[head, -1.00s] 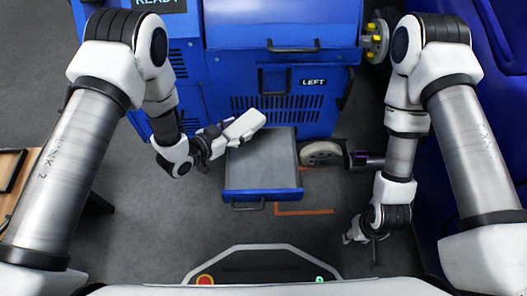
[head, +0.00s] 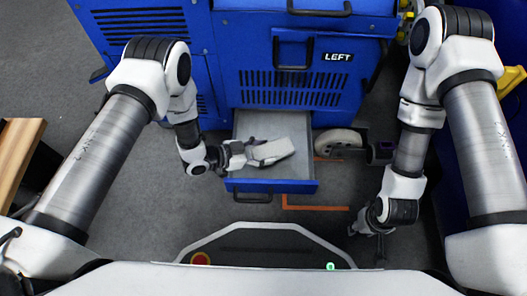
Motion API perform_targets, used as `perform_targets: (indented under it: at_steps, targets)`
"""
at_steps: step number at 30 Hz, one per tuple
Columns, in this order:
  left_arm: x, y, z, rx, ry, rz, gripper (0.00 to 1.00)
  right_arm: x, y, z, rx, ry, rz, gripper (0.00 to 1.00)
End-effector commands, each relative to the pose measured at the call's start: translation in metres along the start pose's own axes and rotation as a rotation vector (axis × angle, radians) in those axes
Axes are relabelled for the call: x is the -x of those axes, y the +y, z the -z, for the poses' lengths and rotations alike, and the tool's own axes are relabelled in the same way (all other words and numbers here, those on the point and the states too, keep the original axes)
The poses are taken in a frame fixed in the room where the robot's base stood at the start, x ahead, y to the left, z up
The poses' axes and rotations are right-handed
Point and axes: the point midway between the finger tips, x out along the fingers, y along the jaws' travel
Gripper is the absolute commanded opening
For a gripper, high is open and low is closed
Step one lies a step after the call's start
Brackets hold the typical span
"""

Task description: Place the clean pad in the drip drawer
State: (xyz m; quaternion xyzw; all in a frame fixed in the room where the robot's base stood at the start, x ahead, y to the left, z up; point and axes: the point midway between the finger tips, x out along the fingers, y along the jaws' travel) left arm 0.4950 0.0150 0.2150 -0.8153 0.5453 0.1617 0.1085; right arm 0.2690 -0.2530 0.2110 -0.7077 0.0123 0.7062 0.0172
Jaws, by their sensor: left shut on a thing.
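The drip drawer (head: 300,186) is pulled out from the bottom of the blue machine, with a grey inside and a blue front. The clean pad (head: 272,151) is a white block above or inside the drawer, near its middle; I cannot tell whether it touches the drawer floor. My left gripper (head: 247,154) reaches in over the drawer's left side and is shut on the pad's left end. My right gripper (head: 366,230) hangs low at the right over the floor, away from the drawer; its fingers are too small to read.
The blue machine (head: 225,60) with a LEFT label stands behind the drawer. A wooden-edged table (head: 18,155) is at the far left. Grey floor in front of the drawer is clear, with orange marking (head: 315,207).

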Motion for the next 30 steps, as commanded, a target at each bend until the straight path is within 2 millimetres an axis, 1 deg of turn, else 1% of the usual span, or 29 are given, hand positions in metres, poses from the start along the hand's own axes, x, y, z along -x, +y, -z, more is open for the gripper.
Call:
perform_targets:
  at_steps: [13,16,17,18,19,27,30]
  targets:
    - [-0.005,0.0,-0.011,0.0,0.0,0.0,0.27,-0.007,0.0,0.0,-0.001,0.0,0.0,0.4]
    - [-0.004,0.0,-0.01,0.0,0.0,0.0,0.27,-0.006,0.0,0.0,-0.002,0.001,0.0,0.4]
    - [-0.004,0.0,-0.01,0.0,0.0,0.0,0.69,-0.006,0.0,0.0,-0.001,0.001,0.0,0.4]
    - [-0.004,0.0,-0.01,0.0,0.0,0.0,0.83,-0.006,0.0,0.0,-0.001,0.001,0.0,0.4]
    - [-0.004,0.0,-0.01,0.0,0.0,0.0,0.87,-0.006,0.0,0.0,-0.002,0.001,0.0,0.4]
    - [-0.004,0.0,-0.01,0.0,0.0,0.0,0.87,-0.006,0.0,0.0,-0.001,0.001,0.0,0.4]
    - [-0.002,0.0,-0.005,0.0,0.0,0.0,0.87,-0.003,0.0,0.0,-0.001,0.0,0.0,0.4]
